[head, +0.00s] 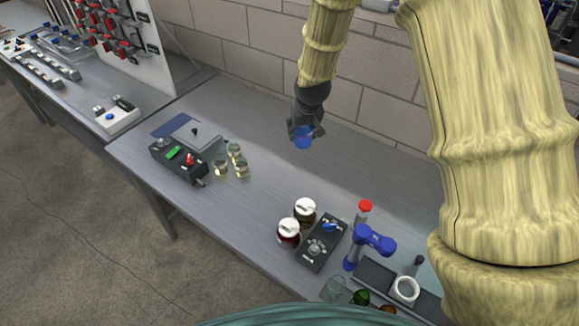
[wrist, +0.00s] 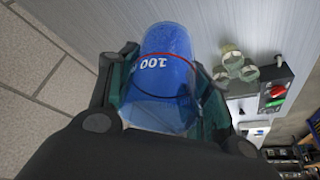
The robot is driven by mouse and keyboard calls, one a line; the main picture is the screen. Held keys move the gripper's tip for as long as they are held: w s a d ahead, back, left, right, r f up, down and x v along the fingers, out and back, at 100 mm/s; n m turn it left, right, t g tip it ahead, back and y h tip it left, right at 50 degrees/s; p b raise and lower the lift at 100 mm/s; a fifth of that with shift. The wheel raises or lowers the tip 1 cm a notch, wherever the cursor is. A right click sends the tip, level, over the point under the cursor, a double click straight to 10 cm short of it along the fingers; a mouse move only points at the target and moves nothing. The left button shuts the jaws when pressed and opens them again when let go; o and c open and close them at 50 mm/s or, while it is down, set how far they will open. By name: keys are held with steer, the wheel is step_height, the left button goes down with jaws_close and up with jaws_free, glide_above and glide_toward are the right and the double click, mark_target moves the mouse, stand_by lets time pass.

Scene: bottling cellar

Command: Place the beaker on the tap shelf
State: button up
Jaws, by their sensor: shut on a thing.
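The beaker (wrist: 165,70) is blue and translucent with a "100" mark. My gripper (head: 304,133) is shut on it, with a finger on either side in the wrist view. In the head view the beaker (head: 303,142) shows as a small blue patch between the fingers, above the rear middle of the bench. Its exact height and tilt are hard to tell. A blue tap-like fitting (head: 374,240) stands at the front right. Beside it is a dark flat strip (head: 378,276) with a white ring (head: 405,289), possibly the tap shelf; my arm hides its right side.
Two white-lidded jars (head: 289,231) and a black control box (head: 320,243) stand left of the blue fitting, with a red-capped tube (head: 363,212) behind. Several small glass jars (head: 236,158) and a switch box (head: 178,160) stand at left. The bench middle (head: 275,185) is clear; a block wall is behind.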

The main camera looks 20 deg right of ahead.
steer(key=shift+b+x, duration=0.5)
steer(key=shift+x, duration=0.7)
steer(key=shift+s+a+f+b, duration=0.1)
steer(key=shift+s+f+b, duration=0.35)
steer(key=shift+b, duration=0.25)
step_height(320, 180, down, 7)
steer(key=b, duration=0.7)
steer(key=p, duration=0.4)
glide_above(298, 177)
steer(key=s, duration=0.2)
steer(key=shift+f, duration=4.85)
steer(key=shift+f+b, duration=0.15)
steer(key=shift+b, duration=0.15)
steer(key=o, duration=1)
